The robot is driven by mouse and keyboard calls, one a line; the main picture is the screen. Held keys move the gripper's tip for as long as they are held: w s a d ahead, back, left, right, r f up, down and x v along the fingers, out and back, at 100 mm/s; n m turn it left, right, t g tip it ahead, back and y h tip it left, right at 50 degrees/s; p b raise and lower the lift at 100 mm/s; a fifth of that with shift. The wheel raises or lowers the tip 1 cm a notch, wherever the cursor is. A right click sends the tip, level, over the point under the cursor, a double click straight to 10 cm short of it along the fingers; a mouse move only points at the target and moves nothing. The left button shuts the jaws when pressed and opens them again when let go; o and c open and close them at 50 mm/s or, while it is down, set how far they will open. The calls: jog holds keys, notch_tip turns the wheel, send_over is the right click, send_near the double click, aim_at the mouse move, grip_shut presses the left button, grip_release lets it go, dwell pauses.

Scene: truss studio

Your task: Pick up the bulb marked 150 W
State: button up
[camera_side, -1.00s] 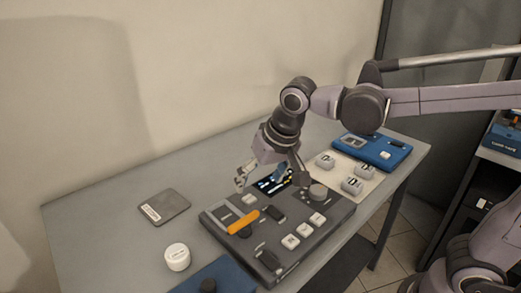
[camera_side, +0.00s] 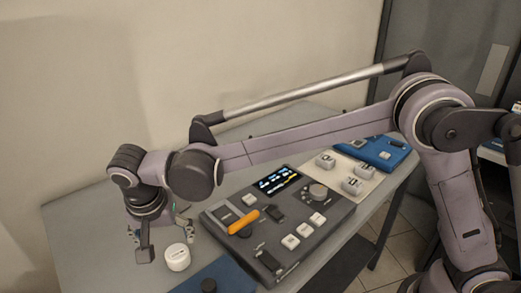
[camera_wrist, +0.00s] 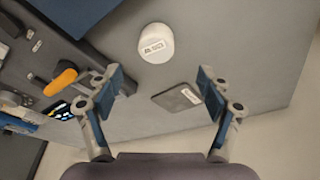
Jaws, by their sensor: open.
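No bulb with a readable 150 W mark shows in either view. A white round tub-like object (camera_side: 177,258) stands on the grey table, left of the control panel. It also shows in the wrist view (camera_wrist: 155,44) with a small dark-lettered label too blurred to read. My gripper (camera_side: 160,240) is pointed down just left of and behind it in the side view. In the wrist view my gripper (camera_wrist: 161,78) has its fingers wide apart with nothing between the tips. The white object lies beyond the fingertips, apart from them.
A dark control panel (camera_side: 300,217) with an orange handle (camera_side: 243,222) and screen lies mid-table. Several pale blocks (camera_side: 351,185) sit on a cream mat behind it. A blue mat (camera_side: 228,275) is in front. A flat grey plate (camera_wrist: 177,97) lies near the gripper, hidden in the side view.

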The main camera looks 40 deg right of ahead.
aim_at(176, 252)
jog(key=x, duration=0.9)
jog(key=shift+s+d, duration=0.15)
jog(key=shift+d, duration=0.1)
jog(key=c, duration=1.3)
